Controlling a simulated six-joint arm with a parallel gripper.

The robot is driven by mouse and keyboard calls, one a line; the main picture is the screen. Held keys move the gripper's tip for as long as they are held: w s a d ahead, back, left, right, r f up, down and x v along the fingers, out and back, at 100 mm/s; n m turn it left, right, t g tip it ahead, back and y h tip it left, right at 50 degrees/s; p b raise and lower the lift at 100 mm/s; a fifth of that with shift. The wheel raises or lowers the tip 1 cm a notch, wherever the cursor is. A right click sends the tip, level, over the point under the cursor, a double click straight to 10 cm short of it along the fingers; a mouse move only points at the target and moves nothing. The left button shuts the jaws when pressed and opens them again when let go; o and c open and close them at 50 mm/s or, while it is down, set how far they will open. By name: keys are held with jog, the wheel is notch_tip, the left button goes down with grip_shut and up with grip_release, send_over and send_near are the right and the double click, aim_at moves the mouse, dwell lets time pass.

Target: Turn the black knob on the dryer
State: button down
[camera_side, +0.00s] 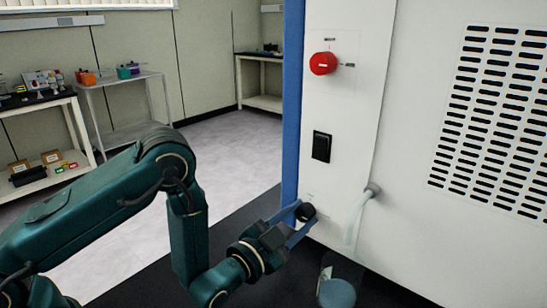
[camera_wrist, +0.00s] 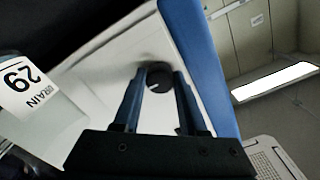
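The black knob (camera_side: 306,212) is a small round knob low on the dryer's white front panel, near its blue edge. It also shows in the wrist view (camera_wrist: 159,80), with a short white mark on its face. My gripper (camera_side: 307,213) reaches the knob from the lower left. Its two blue fingers are apart, one on each side of the knob, as the wrist view also shows (camera_wrist: 161,78). The fingertips are very close to the knob's sides; I cannot tell whether they touch it.
The dryer (camera_side: 340,120) carries a red knob (camera_side: 322,63) and a black switch (camera_side: 321,146) above. A clear hose (camera_side: 357,215) runs down to a container (camera_side: 337,292) right of my gripper. A label reading "DRAIN 29" (camera_wrist: 27,83) is at the wrist view's left.

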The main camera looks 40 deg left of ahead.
jog(key=shift+n, duration=0.4)
jog(key=n, duration=1.3)
jog(key=shift+n, duration=2)
jog(key=shift+c, duration=2.2)
grip_release()
